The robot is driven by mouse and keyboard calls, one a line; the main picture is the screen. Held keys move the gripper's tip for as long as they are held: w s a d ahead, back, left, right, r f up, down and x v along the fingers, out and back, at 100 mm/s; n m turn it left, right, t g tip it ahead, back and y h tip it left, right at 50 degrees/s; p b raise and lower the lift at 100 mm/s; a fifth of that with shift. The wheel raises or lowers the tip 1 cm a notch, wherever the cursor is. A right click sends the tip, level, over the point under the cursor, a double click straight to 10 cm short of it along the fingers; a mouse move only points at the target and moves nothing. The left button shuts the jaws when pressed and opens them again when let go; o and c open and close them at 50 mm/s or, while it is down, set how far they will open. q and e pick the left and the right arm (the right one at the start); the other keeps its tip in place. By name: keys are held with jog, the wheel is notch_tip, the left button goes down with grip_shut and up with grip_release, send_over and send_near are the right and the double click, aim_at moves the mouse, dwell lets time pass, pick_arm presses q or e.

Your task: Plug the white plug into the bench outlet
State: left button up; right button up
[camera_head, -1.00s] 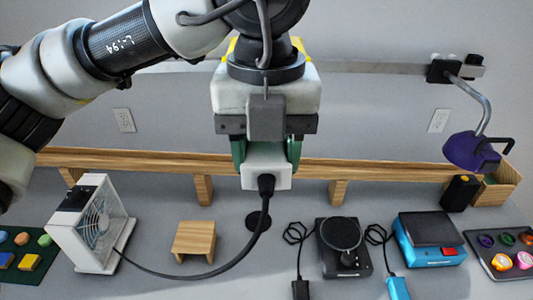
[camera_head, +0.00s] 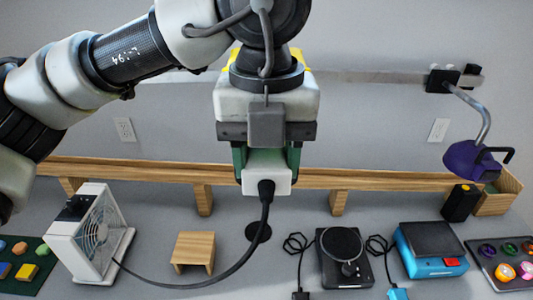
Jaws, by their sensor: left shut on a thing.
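The white plug (camera_head: 266,178) hangs in front of the wooden rail at the middle of the head view. My left gripper (camera_head: 266,155) is shut on it, with green-lined fingers on both sides. A black cord runs from the plug down to the white fan (camera_head: 93,240) on the bench at the left. Two wall outlets show, one at the left (camera_head: 124,130) and one at the right (camera_head: 438,130). The plug is apart from both. Which of them is the bench outlet I cannot tell, and my gripper hides the wall behind it. My right gripper is not in view.
A wooden rail (camera_head: 400,181) crosses the back of the bench. A small wooden stand (camera_head: 194,249), a black turntable-like device (camera_head: 343,255), a blue scale-like device (camera_head: 430,250) and trays stand on the bench. A purple lamp (camera_head: 466,160) hangs at the right.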

pick_arm(q)
jog(key=shift+w, duration=1.3)
jog(key=o, duration=1.1)
jog(key=shift+s, duration=0.1)
